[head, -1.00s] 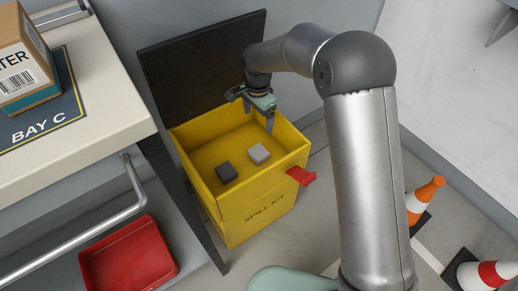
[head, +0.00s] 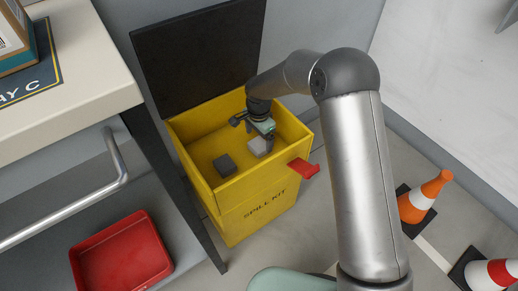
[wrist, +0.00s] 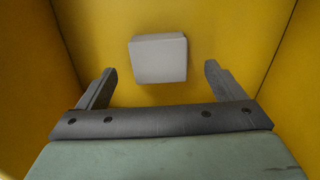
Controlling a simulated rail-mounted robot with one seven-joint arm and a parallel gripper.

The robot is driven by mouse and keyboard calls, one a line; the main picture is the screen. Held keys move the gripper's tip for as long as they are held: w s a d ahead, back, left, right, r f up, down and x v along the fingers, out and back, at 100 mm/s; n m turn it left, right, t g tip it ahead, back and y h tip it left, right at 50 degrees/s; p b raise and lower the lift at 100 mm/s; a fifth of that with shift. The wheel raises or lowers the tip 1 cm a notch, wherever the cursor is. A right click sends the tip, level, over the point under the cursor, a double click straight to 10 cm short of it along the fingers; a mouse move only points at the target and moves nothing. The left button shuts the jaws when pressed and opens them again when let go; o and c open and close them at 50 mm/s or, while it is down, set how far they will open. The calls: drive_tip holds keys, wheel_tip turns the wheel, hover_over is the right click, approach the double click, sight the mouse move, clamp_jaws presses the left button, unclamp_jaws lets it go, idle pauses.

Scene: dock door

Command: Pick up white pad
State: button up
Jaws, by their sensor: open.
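The white pad (head: 259,146) is a small pale grey-white block on the floor of the yellow spill kit box (head: 216,198). In the wrist view the white pad (wrist: 159,58) lies ahead of my fingertips, roughly centred between them. My gripper (head: 266,137) reaches down into the box over the pad and partly hides it in the head view. In the wrist view my gripper (wrist: 160,72) is open, its two fingers apart with nothing between them. I cannot tell the exact height of the fingertips above the pad.
A dark grey pad (head: 224,165) lies left of the white pad in the box. The black lid (head: 198,48) stands open behind. A red latch (head: 303,168) sticks out at the front right. A workbench (head: 80,75) stands left, with a red tray (head: 120,252) below it.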

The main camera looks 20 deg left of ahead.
sight(259, 144)
wheel_tip(259, 144, down, 3)
drive_tip(key=shift+r+b, duration=0.1)
drive_tip(key=shift+b, duration=0.2)
drive_tip(key=shift+c, duration=0.3)
drive_tip(key=c, duration=1)
wheel_tip(259, 144, up, 10)
drive_tip(key=p, duration=0.3)
